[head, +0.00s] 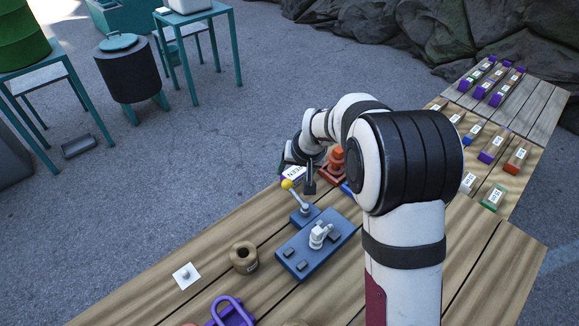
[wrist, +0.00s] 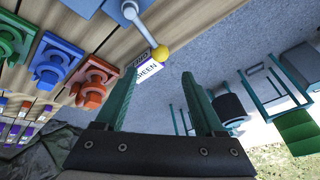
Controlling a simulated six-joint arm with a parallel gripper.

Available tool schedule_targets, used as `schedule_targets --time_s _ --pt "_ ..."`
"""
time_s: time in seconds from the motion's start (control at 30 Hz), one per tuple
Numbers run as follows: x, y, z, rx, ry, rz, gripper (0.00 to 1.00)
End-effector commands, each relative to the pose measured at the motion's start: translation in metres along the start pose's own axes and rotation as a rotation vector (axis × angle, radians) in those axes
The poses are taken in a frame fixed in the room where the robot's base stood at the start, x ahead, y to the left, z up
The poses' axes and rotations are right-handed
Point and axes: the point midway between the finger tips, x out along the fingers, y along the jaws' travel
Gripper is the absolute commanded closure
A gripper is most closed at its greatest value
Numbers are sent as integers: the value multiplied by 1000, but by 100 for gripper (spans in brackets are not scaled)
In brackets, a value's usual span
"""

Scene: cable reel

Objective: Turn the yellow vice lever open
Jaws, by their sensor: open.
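The vice lever is a grey rod (head: 298,198) with a yellow ball knob (head: 287,184), rising from a small blue base (head: 304,215) on the wooden bench. It leans up and left in the head view. In the wrist view the yellow knob (wrist: 161,53) is just beyond the fingertips, roughly in line with the gap. My gripper (wrist: 160,82) is open and empty, its two green fingers apart from the knob. In the head view my gripper (head: 308,181) is close to the knob, partly hidden by my arm.
A blue plate with a white fitting (head: 318,236), a brown ring (head: 244,257) and a purple shackle (head: 231,312) lie on the bench. Orange (wrist: 92,84), blue and green fixtures stand in a row beside the lever. A label card (wrist: 146,68) lies behind the knob in the wrist view.

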Motion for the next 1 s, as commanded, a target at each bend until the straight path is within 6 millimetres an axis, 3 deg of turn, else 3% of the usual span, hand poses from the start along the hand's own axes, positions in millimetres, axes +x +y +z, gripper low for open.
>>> schedule_targets --time_s 0.1,0.3,0.5,0.73,1.0 --pt "38 0 2 0 -5 1 29" --pt "81 0 1 0 -2 1 29" --pt "96 0 1 1 -1 1 29" --pt "97 0 0 1 0 1 29" --pt "97 0 0 1 -1 1 76"
